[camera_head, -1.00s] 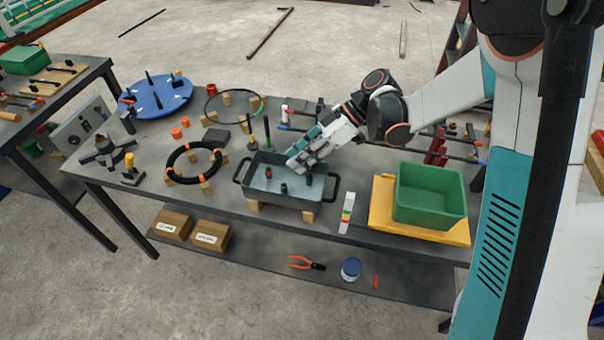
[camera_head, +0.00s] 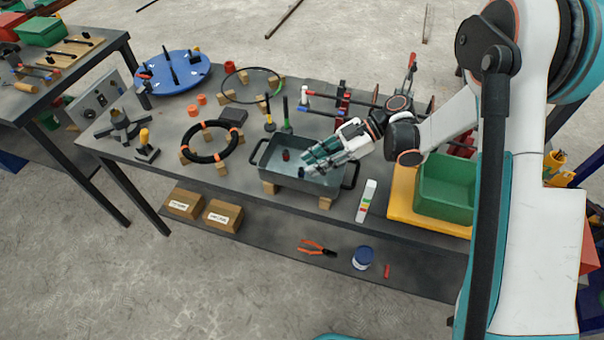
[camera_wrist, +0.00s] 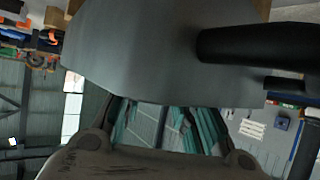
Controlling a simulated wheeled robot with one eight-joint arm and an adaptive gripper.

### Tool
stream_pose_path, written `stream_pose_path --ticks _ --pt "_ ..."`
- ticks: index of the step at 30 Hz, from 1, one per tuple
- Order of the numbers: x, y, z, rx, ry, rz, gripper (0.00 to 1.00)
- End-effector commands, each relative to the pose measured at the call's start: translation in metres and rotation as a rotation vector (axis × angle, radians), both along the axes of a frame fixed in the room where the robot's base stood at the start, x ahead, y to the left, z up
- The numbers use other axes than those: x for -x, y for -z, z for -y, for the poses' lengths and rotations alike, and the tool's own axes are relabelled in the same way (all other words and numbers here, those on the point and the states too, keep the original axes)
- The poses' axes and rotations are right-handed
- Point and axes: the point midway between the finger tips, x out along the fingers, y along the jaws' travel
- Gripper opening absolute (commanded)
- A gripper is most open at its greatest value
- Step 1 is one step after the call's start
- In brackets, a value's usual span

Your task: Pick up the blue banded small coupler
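A grey metal tray (camera_head: 272,158) with black handles stands on the workbench. Inside it a dark coupler with a red band (camera_head: 286,155) stands upright. A small dark coupler (camera_head: 302,171) stands nearer the tray's front, just below my fingertips; its band is too small to read now, but it looked bluish earlier. My gripper (camera_head: 309,160), white with teal fingers, reaches over the tray from the right, fingers apart and apparently empty. It hides the tray's right part. The wrist view shows the teal fingers (camera_wrist: 165,127) partly behind a large grey surface; no coupler can be made out clearly there.
A green bin (camera_head: 446,190) on a yellow board stands right of the tray. A black ring with orange bands (camera_head: 209,142) lies left. Upright rods (camera_head: 287,115) stand close behind the tray. A white marked block (camera_head: 366,200) is at the front edge.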

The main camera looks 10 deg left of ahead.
Motion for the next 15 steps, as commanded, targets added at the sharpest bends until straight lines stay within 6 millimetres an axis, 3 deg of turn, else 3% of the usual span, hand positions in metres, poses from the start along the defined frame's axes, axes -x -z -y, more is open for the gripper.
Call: stream_pose_path --ticks 5,12,13,15 --pt "0.011 0.014 -0.020 0.000 -0.001 0.000 0.26" --pt "0.012 0.014 -0.022 0.000 0.001 0.000 0.26" --pt "0.012 0.014 -0.022 0.000 0.000 -0.001 0.24" --pt "0.012 0.014 -0.022 0.000 0.000 -0.001 0.08"
